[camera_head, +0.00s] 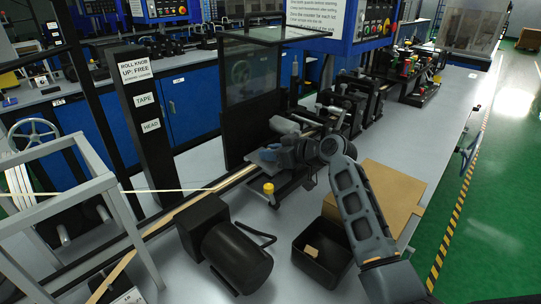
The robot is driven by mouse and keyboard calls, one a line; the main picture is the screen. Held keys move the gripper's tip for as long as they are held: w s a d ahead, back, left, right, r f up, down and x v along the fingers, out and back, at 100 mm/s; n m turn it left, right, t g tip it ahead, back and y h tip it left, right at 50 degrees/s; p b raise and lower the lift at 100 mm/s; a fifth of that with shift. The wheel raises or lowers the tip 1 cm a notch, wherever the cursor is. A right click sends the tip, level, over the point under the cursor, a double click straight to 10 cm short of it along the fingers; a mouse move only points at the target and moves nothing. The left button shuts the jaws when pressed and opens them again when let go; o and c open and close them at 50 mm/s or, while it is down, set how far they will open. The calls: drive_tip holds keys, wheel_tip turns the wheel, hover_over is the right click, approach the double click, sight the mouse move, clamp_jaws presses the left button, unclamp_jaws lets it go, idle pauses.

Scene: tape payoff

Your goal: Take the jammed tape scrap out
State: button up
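My arm reaches in from the lower right. My gripper (260,158) is low over the tape track, beside the clear-panelled guard frame. Its fingers are too small and dark to tell whether they are open or shut. The tan tape (222,184) runs along the dark track from the lower left and passes out of sight at my gripper. I cannot make out a jammed scrap there; my gripper and wrist cover that spot. A yellow knob (268,188) stands just below my gripper.
A black open bin (328,274) holds a tan piece (311,252). A brown board (388,196) lies behind it. A black motor (237,257) stands left of the bin. The guard panel (250,72) rises behind my gripper. A sign post (147,125) reads "ROLL KNOB UP: FREE".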

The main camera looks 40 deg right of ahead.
clamp_jaws()
